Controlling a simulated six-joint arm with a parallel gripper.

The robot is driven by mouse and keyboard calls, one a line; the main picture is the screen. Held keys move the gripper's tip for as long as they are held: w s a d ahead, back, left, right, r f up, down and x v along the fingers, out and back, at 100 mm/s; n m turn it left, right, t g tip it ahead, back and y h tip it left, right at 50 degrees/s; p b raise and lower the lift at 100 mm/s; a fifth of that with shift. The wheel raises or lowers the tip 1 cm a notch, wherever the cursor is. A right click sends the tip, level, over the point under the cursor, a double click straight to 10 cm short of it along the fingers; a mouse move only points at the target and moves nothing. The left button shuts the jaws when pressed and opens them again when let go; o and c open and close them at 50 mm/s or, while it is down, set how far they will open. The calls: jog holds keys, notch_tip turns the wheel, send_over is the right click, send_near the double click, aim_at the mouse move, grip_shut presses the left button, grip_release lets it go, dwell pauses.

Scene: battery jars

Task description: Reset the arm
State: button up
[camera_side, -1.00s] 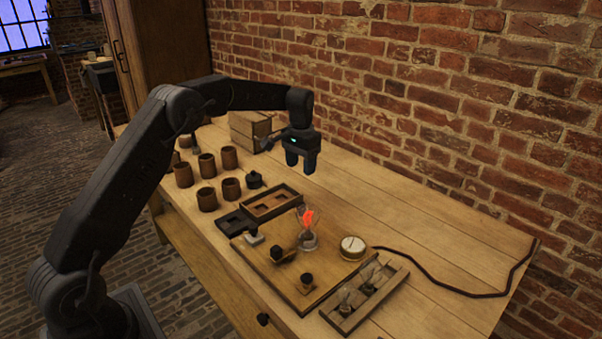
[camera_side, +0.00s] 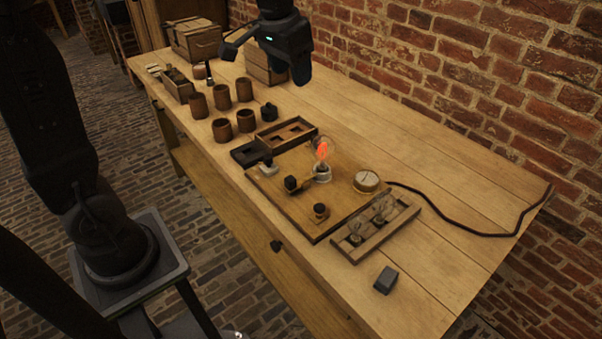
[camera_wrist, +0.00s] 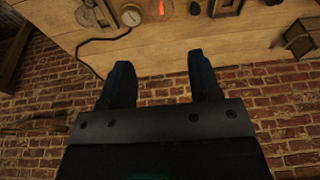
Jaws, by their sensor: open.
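My gripper (camera_side: 291,72) is raised high above the back part of the wooden bench, upper middle in the side view. In the wrist view its two dark fingers (camera_wrist: 160,80) stand apart with nothing between them. It touches no object. Behind the fingers the wrist view shows the brick wall and the bench's edge.
The bench (camera_side: 470,150) holds several brown jars (camera_side: 222,96), a wooden board (camera_side: 290,210) with a glowing bulb (camera_side: 322,152), a round gauge (camera_side: 367,182), a tray (camera_side: 375,230) and a dark block (camera_side: 386,280). A brick wall (camera_side: 480,60) runs behind. The bench's right side is mostly clear.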

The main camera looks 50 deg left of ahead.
jog(key=s+d+f+t, duration=0.1)
jog(key=s+d, duration=0.1)
jog(key=s, duration=0.7)
jog(key=s+d+f+t, duration=0.1)
jog(key=s+d+f, duration=0.1)
jog(key=s, duration=0.8)
jog(key=shift+s+d+f+t, duration=0.2)
jog(key=shift+s+d+t, duration=0.1)
jog(key=shift+d, duration=0.35)
jog(key=n+g+y, duration=0.1)
jog(key=n+y, duration=0.1)
jog(key=n, duration=0.3)
send_over(316, 136)
jog(key=s+d, duration=0.3)
jog(key=s, duration=0.2)
notch_tip(316, 136, down, 13)
jog(key=x, duration=1.3)
jog(key=shift+s+f, duration=0.2)
jog(key=shift+f, duration=0.05)
jog(key=shift+d, duration=0.1)
jog(key=shift+c, duration=0.2)
